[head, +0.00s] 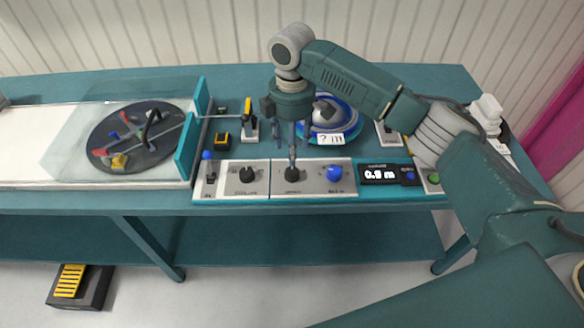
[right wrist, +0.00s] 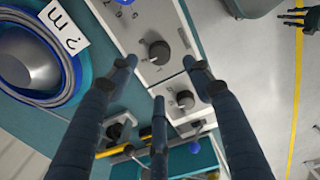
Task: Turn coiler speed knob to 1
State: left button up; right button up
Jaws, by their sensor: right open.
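A black knob (head: 291,174) with a pale pointer sits in the middle of the pale control panel. A second black knob (head: 246,174) is left of it. The knob labels are too small to read surely. My right gripper (head: 291,150) points down just above the middle knob, its fingers dark and slim. In the right wrist view its fingers (right wrist: 160,68) are spread and empty, and the middle knob (right wrist: 159,52) shows between them; contact is not visible. The left knob (right wrist: 185,100) lies beyond. A dark fingered shape at the top right there may be my left gripper.
A blue button (head: 334,173) and a display (head: 380,174) are right of the middle knob. A blue-topped lever (head: 207,156) stands at the panel's left end. A cable reel (head: 345,113) with a "? m" card is behind. A turntable (head: 136,138) is at left.

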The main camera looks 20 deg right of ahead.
aim_at(292, 171)
notch_tip(292, 171, down, 10)
jog(key=shift+r+p, duration=0.2)
jog(key=shift+p, duration=0.55)
jog(key=c, duration=1.2)
